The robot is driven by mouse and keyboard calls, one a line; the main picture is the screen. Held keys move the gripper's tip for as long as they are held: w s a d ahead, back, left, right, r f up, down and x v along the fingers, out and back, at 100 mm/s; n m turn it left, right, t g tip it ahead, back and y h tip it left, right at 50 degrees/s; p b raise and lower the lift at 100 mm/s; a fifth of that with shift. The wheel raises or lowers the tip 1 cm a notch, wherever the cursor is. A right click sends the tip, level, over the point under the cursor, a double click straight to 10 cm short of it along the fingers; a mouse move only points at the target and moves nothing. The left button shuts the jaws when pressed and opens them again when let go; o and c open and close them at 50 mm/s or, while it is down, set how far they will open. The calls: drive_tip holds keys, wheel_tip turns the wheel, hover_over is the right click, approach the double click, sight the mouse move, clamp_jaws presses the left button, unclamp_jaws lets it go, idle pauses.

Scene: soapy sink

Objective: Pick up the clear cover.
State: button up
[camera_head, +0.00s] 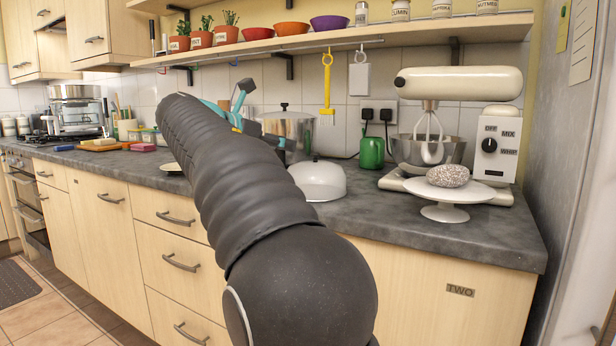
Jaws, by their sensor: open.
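A pale, whitish see-through dome with a small knob, the likely clear cover (318,181), sits rim down on the grey counter, right of my arm. My gripper (240,104), with teal parts, shows only partly beyond my dark arm, up and left of the dome and apart from it. It looks open, with nothing seen between its fingers. My arm hides much of it and part of the counter left of the dome.
A shiny pot (293,128) stands behind the dome. A shelf (400,34) overhangs. The front counter is clear.

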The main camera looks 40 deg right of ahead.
sight(315, 153)
drive_tip(key=x, duration=1.3)
drive_tip(key=shift+s+d+f+b, duration=0.1)
drive_tip(key=shift+s+f+b, duration=0.1)
drive_tip(key=shift+b, duration=0.15)
drive_tip(key=shift+r, duration=0.1)
clamp_jaws()
